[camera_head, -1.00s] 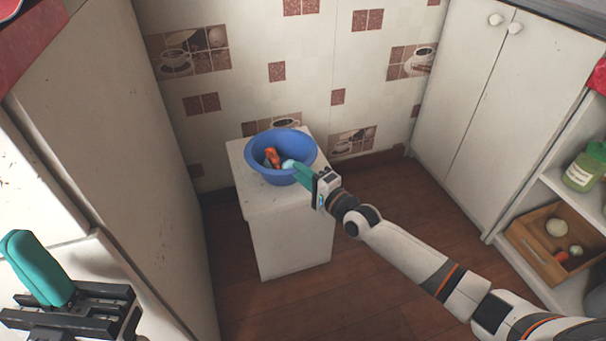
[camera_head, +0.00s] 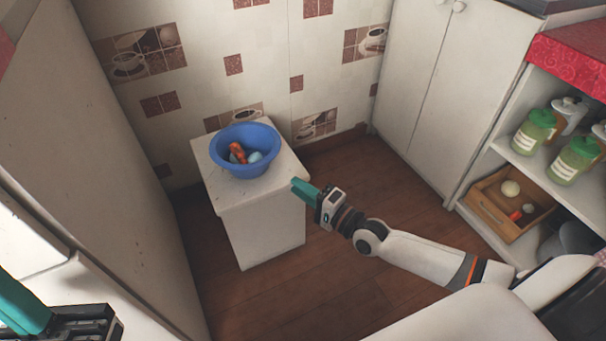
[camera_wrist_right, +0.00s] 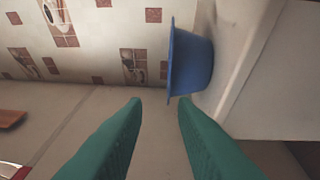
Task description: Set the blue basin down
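The blue basin (camera_head: 245,151) stands upright on top of a small white cabinet (camera_head: 262,195) against the tiled wall. An orange item (camera_head: 237,152) and a light blue item (camera_head: 254,157) lie in it. My right gripper (camera_head: 299,188) is clear of the basin, to its right by the cabinet's edge. In the right wrist view the basin (camera_wrist_right: 190,62) is beyond the fingers, and the teal fingers (camera_wrist_right: 158,105) are apart with nothing between them. My left gripper (camera_head: 25,310) shows only partly at the lower left corner; its opening is not clear.
A tall white cabinet stands at the left. At the right are a white cupboard (camera_head: 425,90) and open shelves with green-lidded jars (camera_head: 533,132) and a wooden crate (camera_head: 487,205) holding vegetables. The brown floor (camera_head: 345,270) between is clear.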

